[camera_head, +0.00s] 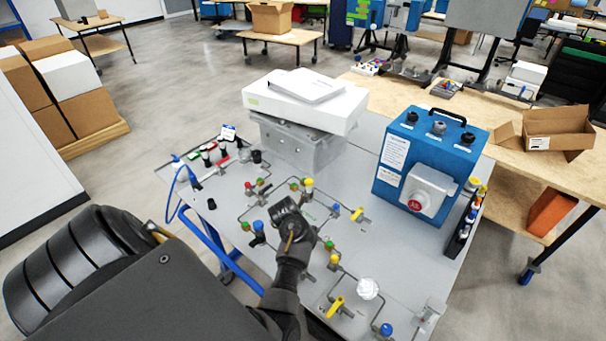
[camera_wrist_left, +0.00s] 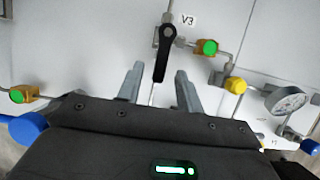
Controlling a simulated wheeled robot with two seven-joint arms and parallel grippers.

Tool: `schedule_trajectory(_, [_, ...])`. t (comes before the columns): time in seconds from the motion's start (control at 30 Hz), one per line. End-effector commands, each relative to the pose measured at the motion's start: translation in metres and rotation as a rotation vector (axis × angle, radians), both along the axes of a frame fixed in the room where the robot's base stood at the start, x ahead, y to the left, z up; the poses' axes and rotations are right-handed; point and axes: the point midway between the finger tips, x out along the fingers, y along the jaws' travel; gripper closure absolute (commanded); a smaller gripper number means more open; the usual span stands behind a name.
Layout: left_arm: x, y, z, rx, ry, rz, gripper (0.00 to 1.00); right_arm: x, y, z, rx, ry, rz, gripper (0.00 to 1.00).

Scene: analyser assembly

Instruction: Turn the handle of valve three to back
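The handle of valve three (camera_wrist_left: 166,52) is a black lever beside the "V3" label in the left wrist view. Its round pivot end is at the top and its bar points down toward my gripper. My left gripper (camera_wrist_left: 159,70) is open, with one grey finger on each side of the bar's lower end. I see gaps on both sides, so the fingers do not appear to be squeezing it. In the head view my left gripper (camera_head: 289,215) is over the middle of the grey panel (camera_head: 375,250), and my black hand hides the handle. My right gripper is not in view.
Pipes with green, yellow and blue fittings surround the valve. A yellow lever (camera_head: 356,213) is to the right and another (camera_head: 335,306) nearer. A gauge (camera_wrist_left: 287,100) is at the wrist view's right. A blue box (camera_head: 430,160) and white device (camera_head: 305,103) stand behind.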

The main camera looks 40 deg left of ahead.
Motion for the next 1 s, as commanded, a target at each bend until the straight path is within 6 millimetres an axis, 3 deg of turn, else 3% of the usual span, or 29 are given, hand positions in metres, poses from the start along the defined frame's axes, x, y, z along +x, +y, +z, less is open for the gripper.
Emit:
schedule_trajectory(0.03, [0.0, 0.0, 0.0, 0.0, 0.0, 0.0, 0.66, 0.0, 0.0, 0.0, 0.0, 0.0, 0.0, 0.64])
schedule_trajectory(0.3, [0.0, 0.0, 0.0, 0.0, 0.0, 0.0, 1.0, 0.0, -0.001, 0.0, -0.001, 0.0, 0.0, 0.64])
schedule_trajectory(0.67, [0.0, 0.003, 0.001, -0.001, -0.001, -0.039, 1.0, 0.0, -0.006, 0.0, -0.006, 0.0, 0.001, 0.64])
schedule_trajectory(1.0, [0.003, 0.016, 0.002, -0.002, -0.002, -0.272, 1.0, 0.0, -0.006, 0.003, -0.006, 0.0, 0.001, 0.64])
